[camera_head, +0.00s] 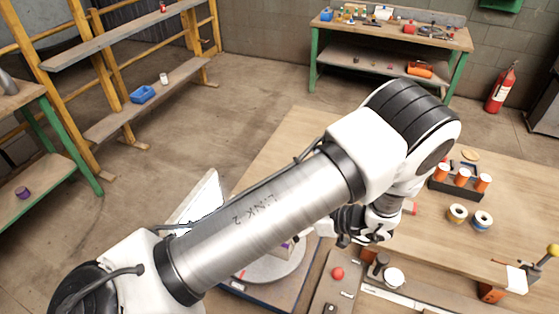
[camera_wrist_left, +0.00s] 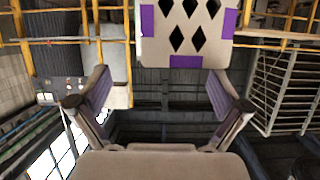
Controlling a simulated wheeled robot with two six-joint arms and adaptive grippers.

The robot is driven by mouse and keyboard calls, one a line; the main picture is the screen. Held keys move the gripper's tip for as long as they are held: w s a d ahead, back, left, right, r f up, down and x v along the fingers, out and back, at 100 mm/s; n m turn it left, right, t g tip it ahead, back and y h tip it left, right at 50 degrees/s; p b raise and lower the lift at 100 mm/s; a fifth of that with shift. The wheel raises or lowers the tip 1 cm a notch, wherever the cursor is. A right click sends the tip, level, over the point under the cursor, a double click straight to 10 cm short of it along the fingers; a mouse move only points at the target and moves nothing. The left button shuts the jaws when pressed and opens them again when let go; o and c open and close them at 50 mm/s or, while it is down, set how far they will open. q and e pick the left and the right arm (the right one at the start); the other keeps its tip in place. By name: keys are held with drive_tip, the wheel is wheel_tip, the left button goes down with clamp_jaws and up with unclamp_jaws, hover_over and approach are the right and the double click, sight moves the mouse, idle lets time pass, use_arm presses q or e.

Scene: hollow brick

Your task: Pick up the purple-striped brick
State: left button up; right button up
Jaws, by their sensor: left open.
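The purple-striped brick (camera_wrist_left: 186,30) fills the top of the left wrist view, slightly right of centre. It is pale with purple patches and several dark diamond-shaped holes. My left gripper (camera_wrist_left: 158,77) is open and empty, its fingertips just short of the brick's near edge. In the head view, my left gripper (camera_head: 342,228) shows below the wrist, partly hidden by my own arm. A small pale and purple part of the brick (camera_head: 287,249) shows under my forearm, above a round grey plate (camera_head: 283,268); the rest is hidden. My right gripper is not in view.
A workbench (camera_head: 390,62), shelves (camera_head: 130,118) and a fire extinguisher (camera_head: 501,88) stand farther back.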

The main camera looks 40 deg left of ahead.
use_arm(q)
drive_tip(key=shift+a, duration=0.25)
drive_tip(key=s+a+p, duration=0.1)
drive_tip(key=s, duration=0.1)
drive_tip(key=s+a+p, duration=0.1)
drive_tip(key=s+a, duration=0.1)
drive_tip(key=shift+s+a+r, duration=0.15)
drive_tip(key=a+f+p, duration=0.2)
drive_tip(key=a, duration=0.1)
drive_tip(key=shift+a+f, duration=0.1)
drive_tip(key=shift+f, duration=0.2)
drive_tip(key=shift+r, duration=0.1)
drive_tip(key=shift+s+r, duration=0.1)
drive_tip(key=c, duration=1.9)
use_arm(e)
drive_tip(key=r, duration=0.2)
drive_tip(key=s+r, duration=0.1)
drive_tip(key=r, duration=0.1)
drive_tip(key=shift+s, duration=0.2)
use_arm(q)
drive_tip(key=shift+o, duration=0.2)
